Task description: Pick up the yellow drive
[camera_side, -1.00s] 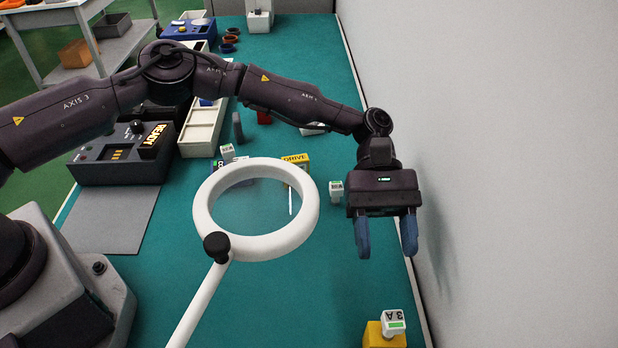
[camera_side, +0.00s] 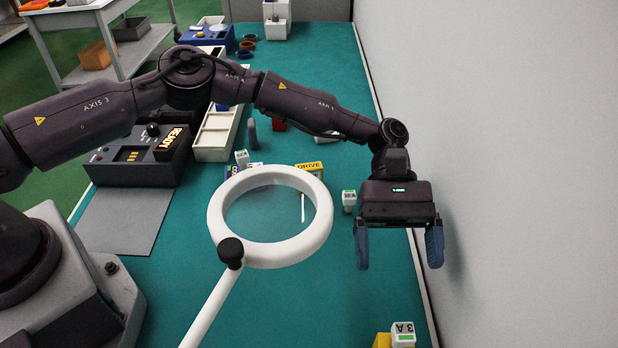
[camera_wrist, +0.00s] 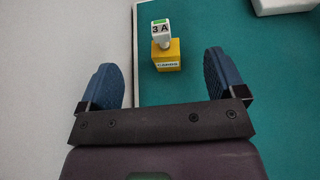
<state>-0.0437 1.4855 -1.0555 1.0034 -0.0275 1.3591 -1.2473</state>
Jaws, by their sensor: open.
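A yellow drive (camera_wrist: 160,54) stands on the green bench in the wrist view, with a white label on its near face. A white piece marked 3A (camera_wrist: 162,32) with a green patch is on or against its top. In the side view this yellow drive (camera_side: 382,341) is at the bottom edge, partly cut off, beside the white 3A piece (camera_side: 403,333). Another yellow block marked DRIVE (camera_side: 310,167) lies farther back, partly behind the ring. My gripper (camera_side: 398,252) is open and empty above the right side of the bench. In the wrist view the drive appears beyond and between its blue fingers (camera_wrist: 165,82).
A white ring (camera_side: 315,232) on a stand rises left of my gripper. A wall (camera_side: 520,150) runs close on the right. A small white-and-green piece (camera_side: 349,200) stands behind the gripper. A dark READY console (camera_side: 130,165) is at the left. Green bench between ring and near drive is clear.

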